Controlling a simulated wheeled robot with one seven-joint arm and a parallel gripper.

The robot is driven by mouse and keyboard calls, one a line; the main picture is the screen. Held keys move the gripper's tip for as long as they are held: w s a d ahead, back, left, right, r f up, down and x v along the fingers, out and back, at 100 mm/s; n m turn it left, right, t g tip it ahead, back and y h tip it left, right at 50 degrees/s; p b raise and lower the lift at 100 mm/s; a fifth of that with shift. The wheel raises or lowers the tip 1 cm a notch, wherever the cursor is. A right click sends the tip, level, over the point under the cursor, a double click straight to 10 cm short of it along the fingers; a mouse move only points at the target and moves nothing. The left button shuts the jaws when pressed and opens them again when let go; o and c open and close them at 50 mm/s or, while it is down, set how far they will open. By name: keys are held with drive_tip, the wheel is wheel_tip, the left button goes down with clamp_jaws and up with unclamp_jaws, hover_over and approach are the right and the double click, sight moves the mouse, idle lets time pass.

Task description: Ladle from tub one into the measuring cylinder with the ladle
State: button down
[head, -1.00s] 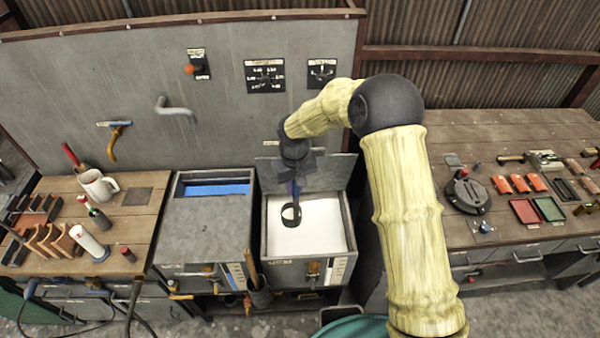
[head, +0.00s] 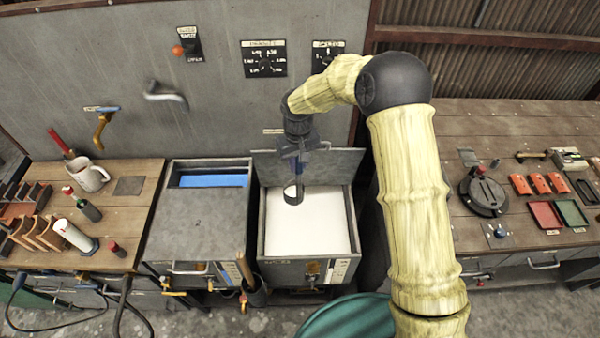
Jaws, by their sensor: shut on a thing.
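My gripper (head: 298,152) is shut on the ladle and points down over the right tub. The ladle (head: 293,195) hangs below it, its dark round bowl over the white contents; I cannot tell whether the bowl touches them or holds any. The right tub (head: 354,240) is open, with its lid raised at the back. The left tub (head: 197,222) is mostly covered, with a blue strip showing at the back. I cannot read which tub is tub one. A white cylinder on a dark base (head: 72,235), possibly the measuring cylinder, stands on the left bench.
The left bench also holds a white jug (head: 90,177), a dark bottle (head: 83,205) and a wooden rack (head: 38,232). The right bench (head: 500,130) carries trays, orange blocks and a round dark device (head: 484,193). A grey panel with dials stands behind the tubs.

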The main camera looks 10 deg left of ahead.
sight(299, 174)
drive_tip(key=shift+w+f+b, duration=0.2)
drive_tip(key=shift+f+b, duration=1.25)
drive_tip(key=shift+f, duration=0.1)
drive_tip(key=shift+w+f+b, duration=0.15)
drive_tip(key=shift+f+b, duration=1.3)
drive_tip(key=shift+f, duration=0.1)
drive_tip(key=shift+d, duration=0.1)
drive_tip(key=d+f+y+b, duration=0.2)
drive_tip(key=d+f+y, duration=0.1)
drive_tip(key=d+y, duration=0.1)
drive_tip(key=shift+s+d+t+b, duration=0.3)
drive_tip(key=shift+s+d+b, duration=0.15)
drive_tip(key=shift+d, duration=0.45)
drive_tip(key=shift+f, duration=0.1)
drive_tip(key=shift+d+f+y, duration=0.15)
drive_tip(key=shift+d+y, duration=0.15)
drive_tip(key=shift+d, duration=0.1)
drive_tip(key=shift+s+d+f+y, duration=0.2)
drive_tip(key=shift+d+y, duration=0.2)
drive_tip(key=shift+d, duration=0.2)
